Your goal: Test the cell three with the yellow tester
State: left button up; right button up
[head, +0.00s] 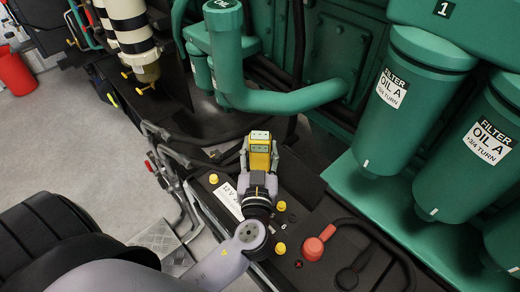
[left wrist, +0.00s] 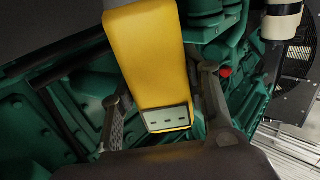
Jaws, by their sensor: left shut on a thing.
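The yellow tester (head: 260,147) is held by my left gripper (head: 259,162), above the dark battery (head: 330,215). In the left wrist view the tester (left wrist: 148,55) sits between the two fingers of my gripper (left wrist: 163,105), its pale display panel facing the camera with small dark marks. Several yellow cell caps show on the battery, among them one at the left (head: 213,178) and one near my wrist (head: 281,205). My arm hides part of the battery top. I cannot tell which cell is three. My right gripper is not in view.
A red terminal cover (head: 315,248) with a black cable stands on the battery at right. Green oil filters (head: 405,90) and a thick green pipe (head: 285,100) rise close by. A red bin (head: 14,70) stands far left. Grey floor (head: 80,150) lies open at left.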

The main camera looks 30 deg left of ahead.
aim_at(257, 148)
pick_arm(q)
jog(key=shift+f+b, duration=0.45)
jog(key=shift+b, duration=0.25)
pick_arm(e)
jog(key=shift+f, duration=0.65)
pick_arm(q)
jog(key=shift+s+f, duration=0.1)
jog(key=shift+f, duration=0.05)
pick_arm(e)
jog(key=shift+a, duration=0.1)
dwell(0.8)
pick_arm(q)
jog(key=shift+r+p, duration=1.25)
jog(key=shift+r, duration=1)
jog(key=shift+s+a+f, duration=0.1)
jog(key=shift+s+a, duration=0.05)
jog(key=shift+s, duration=0.1)
jog(key=s+a+b, duration=0.2)
jog(key=s+a, duration=0.2)
jog(key=s, duration=0.7)
jog(key=shift+s+r+b, duration=0.3)
jog(key=shift+r, duration=0.05)
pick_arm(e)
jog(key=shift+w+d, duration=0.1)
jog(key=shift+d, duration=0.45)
